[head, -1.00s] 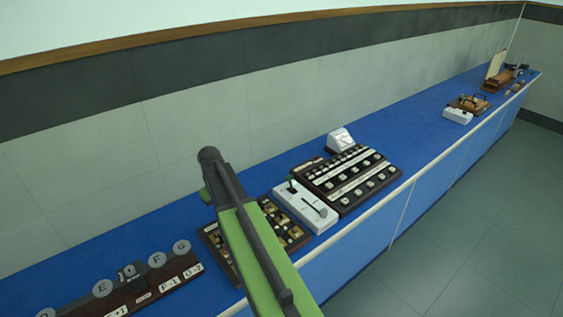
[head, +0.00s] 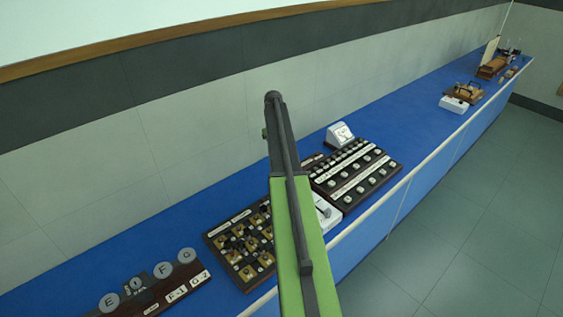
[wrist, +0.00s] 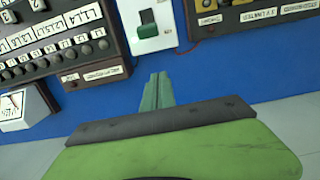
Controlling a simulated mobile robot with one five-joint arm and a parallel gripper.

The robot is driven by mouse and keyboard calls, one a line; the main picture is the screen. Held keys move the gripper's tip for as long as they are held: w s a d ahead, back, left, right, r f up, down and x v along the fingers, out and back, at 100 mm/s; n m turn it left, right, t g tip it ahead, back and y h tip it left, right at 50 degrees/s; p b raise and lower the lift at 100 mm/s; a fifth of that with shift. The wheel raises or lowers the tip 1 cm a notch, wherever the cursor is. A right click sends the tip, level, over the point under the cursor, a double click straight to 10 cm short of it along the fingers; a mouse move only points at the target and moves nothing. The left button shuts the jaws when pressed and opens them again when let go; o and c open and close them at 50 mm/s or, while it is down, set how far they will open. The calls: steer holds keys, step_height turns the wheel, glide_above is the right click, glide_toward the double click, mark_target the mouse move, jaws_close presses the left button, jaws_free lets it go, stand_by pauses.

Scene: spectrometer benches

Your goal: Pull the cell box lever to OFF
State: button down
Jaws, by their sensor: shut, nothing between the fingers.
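The cell box appears to be the white box, mostly hidden behind my arm in the head view, where its right edge (head: 331,222) shows. In the wrist view the white box (wrist: 168,38) is at the top centre, cut off by the picture's edge. A dark green lever (wrist: 147,29) stands on it over a dark slot. No OFF marking is readable. My gripper (wrist: 160,80) is shut and empty. Its green fingers appear over the blue bench, just below the box and lever in the wrist view, apart from the lever.
A dark panel with rows of knobs (head: 360,175) stands right of the box, with a white meter (head: 339,135) behind it. A brass-plug board (head: 240,240) is on the left, close by. Dials on a dark block (head: 150,290) stand farther left. Blue bench (head: 205,205) is bare towards the wall.

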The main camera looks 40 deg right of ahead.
step_height(320, 180, down, 10)
steer(key=s+b, duration=0.1)
steer(key=b, duration=0.8)
steer(key=s+r, duration=0.1)
steer(key=s+p, duration=0.1)
steer(key=s+r+p, duration=0.1)
steer(key=shift+s+a+r, duration=0.15)
steer(key=shift+s+r, duration=0.15)
steer(key=shift+s, duration=0.1)
steer(key=shift+w+f, duration=0.1)
